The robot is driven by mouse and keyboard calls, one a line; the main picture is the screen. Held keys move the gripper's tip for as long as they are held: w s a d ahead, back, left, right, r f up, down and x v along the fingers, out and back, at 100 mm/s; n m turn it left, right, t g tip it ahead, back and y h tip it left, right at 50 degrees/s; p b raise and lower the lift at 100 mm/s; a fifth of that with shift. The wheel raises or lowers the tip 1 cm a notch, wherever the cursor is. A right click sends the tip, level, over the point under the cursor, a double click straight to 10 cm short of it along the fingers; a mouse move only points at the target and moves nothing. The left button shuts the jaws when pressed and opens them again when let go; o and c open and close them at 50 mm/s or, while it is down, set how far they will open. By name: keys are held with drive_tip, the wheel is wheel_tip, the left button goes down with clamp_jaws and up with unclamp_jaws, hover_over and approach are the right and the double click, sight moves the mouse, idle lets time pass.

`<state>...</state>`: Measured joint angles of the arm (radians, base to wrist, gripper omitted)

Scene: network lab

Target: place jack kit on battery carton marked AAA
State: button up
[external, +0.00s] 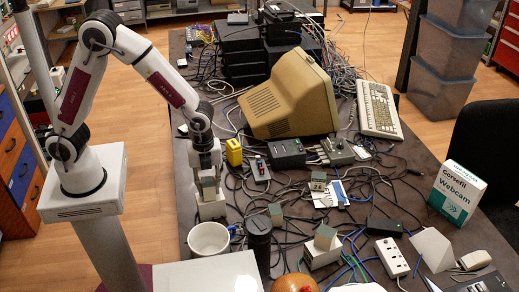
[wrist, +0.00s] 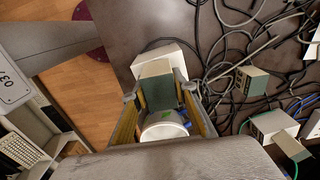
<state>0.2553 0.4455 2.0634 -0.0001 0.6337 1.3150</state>
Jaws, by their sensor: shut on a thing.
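My gripper (external: 208,172) points down at the near left of the table, its fingers shut on a small grey-green box, which I take for the jack kit (external: 209,190). In the wrist view the jack kit (wrist: 157,89) sits between the two fingers (wrist: 160,95). A white carton (external: 211,210) is directly below it; this carton also shows behind the box in the wrist view (wrist: 166,53). I cannot tell whether they touch. Another white carton (external: 322,258) stands at the near middle with a similar grey-green box on it. No AAA marking is readable on either carton.
A white mug (external: 208,239) stands just in front of the carton, and a dark cylinder (external: 259,240) is right of it. Another grey-green box (external: 276,214) stands among cables. A yellow block (external: 233,152) and a beige monitor (external: 285,97) are farther back.

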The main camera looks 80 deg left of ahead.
sight(208, 181)
drive_tip(key=shift+f, duration=0.25)
drive_tip(key=o, duration=1.1)
drive_tip(key=shift+o, duration=0.2)
drive_tip(key=shift+r, duration=0.15)
wheel_tip(208, 181, up, 12)
drive_tip(key=shift+r, duration=0.1)
idle(0.5)
